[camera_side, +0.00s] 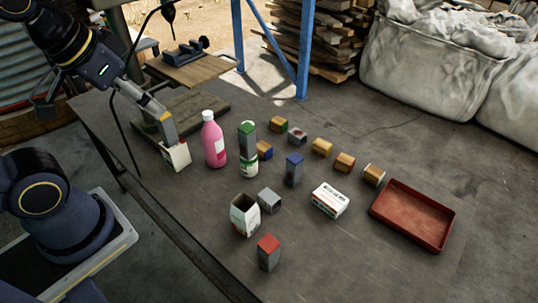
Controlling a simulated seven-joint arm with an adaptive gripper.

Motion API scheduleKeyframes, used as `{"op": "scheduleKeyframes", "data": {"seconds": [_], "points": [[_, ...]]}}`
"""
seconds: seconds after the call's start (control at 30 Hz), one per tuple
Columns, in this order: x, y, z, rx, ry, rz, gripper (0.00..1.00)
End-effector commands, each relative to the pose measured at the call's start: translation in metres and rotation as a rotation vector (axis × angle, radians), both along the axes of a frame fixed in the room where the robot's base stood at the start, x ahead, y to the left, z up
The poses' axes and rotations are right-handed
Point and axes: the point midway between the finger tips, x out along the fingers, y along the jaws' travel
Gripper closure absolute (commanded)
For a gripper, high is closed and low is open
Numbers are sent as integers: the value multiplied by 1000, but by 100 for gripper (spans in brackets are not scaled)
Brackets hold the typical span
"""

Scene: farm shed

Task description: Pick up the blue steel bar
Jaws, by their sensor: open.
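The blue steel bar (293,172) is a short upright grey block with a blue top. It stands on the table near the middle of the side view, apart from my gripper. My gripper (152,108) is open at the left, beside the top of a grey bar with an orange top (168,130). I cannot tell whether they touch. A white carton (177,157) hides the lower part of that bar.
A pink bottle (213,142) and a green-topped bar above a white-green can (248,163) stand between my gripper and the blue bar. Small blocks lie behind it. A white box (330,201), open carton (245,216), red-topped bar (269,254) and red tray (412,240) are nearer.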

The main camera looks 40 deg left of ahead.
Motion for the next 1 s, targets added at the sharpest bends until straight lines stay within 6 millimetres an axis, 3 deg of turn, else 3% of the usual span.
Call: {"op": "scheduleKeyframes", "data": {"seconds": [0.53,0.63,0.8,0.9,1.0], "points": [[0,0,0,0,-1,1,28],[8,0,5,-4,-40,5,28],[69,-2,44,-38,-193,20,28],[115,-8,48,-60,-215,17,28],[165,-17,38,-75,-215,10,28]]}}
